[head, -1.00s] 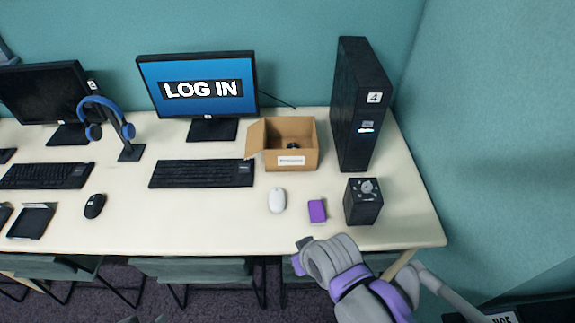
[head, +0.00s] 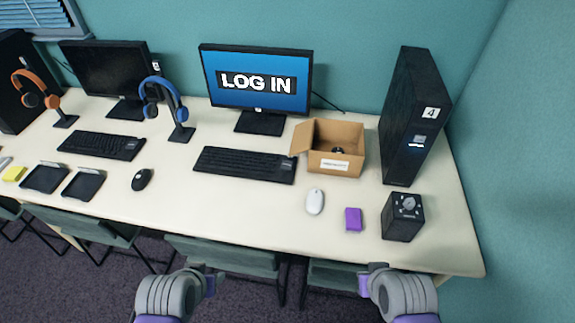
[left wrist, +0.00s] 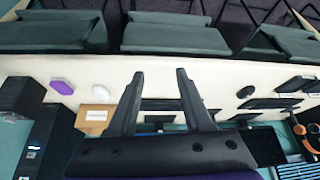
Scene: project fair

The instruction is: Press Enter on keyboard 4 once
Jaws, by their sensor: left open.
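The black keyboard (head: 245,164) lies flat on the table in front of a monitor (head: 257,80) that shows LOG IN on blue. The number 4 is on the tall black computer tower (head: 411,120) to the right. My left gripper (head: 210,284) is at the lower left, short of the table's front edge and apart from the keyboard. In the left wrist view my left gripper (left wrist: 160,75) is open, its two black fingers spread and empty. My right gripper (head: 370,283) is at the table's front edge, below the purple block; its jaws do not show clearly.
A white mouse (head: 314,201), purple block (head: 353,219), dark cube (head: 402,217) and open cardboard box (head: 335,149) stand right of the keyboard. A blue headset (head: 165,98) on a stand is left of the monitor. Chairs (head: 222,256) are under the front edge.

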